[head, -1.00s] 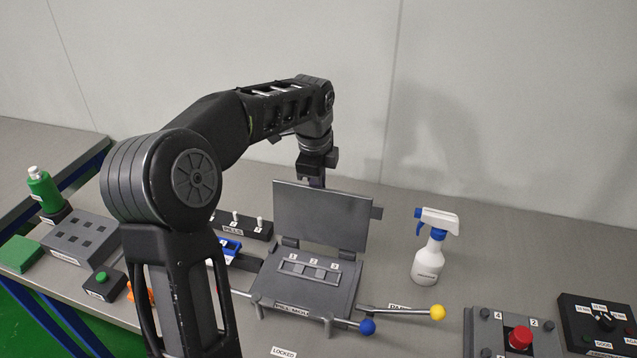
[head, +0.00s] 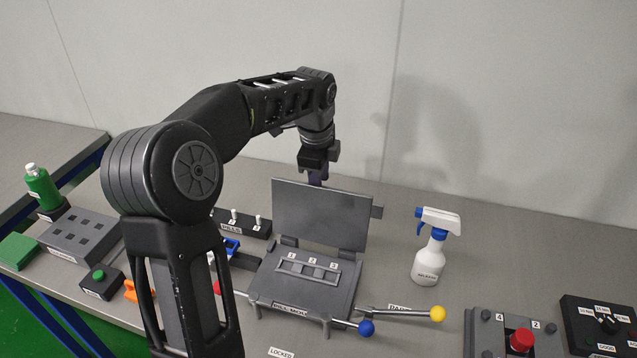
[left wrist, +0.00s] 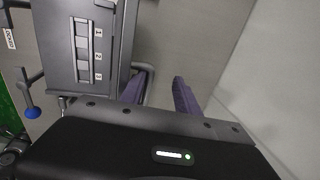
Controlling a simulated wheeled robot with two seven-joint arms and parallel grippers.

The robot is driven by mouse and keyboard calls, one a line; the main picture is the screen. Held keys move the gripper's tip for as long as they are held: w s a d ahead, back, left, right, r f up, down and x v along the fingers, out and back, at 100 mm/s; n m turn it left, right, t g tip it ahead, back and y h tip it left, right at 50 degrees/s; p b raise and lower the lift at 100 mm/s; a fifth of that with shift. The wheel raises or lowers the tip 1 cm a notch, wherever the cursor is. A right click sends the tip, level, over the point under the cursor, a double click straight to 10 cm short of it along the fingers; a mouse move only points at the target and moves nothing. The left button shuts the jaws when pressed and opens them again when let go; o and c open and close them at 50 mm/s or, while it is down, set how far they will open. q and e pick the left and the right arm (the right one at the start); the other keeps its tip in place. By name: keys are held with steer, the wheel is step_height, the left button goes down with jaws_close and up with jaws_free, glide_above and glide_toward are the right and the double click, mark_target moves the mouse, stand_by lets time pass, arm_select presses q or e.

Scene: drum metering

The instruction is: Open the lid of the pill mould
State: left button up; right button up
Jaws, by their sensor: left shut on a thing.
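The pill mould (head: 270,297) is a dark grey block with a plate of slots numbered 1, 2 and 3. Its flat grey lid (head: 320,213) stands up from the hinges at the back, so the slots are uncovered. My left gripper (head: 318,176) reaches down behind the lid's top edge, and its purple fingers are mostly hidden there. In the left wrist view the purple fingers (left wrist: 162,92) are beside the mould (left wrist: 62,45); it is shut on the lid, though the contact is not clear. My right gripper is not in view.
Levers with a blue knob (head: 366,327) and a yellow knob (head: 437,313) stick out at the mould's right front. A white spray bottle (head: 428,262) stands right of it. A back wall is close behind my gripper.

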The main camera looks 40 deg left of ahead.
arm_select(q)
steer(key=shift+o, duration=0.7)
steer(key=shift+f, duration=0.75)
steer(key=r, duration=0.3)
steer(key=s+r, duration=0.1)
steer(key=r, duration=0.2)
steer(key=r+b, duration=0.1)
steer(key=r, duration=0.2)
steer(key=shift+s+d+r, duration=0.1)
steer(key=shift+s+d, duration=0.1)
steer(key=shift+d, duration=0.05)
steer(key=shift+s, duration=0.1)
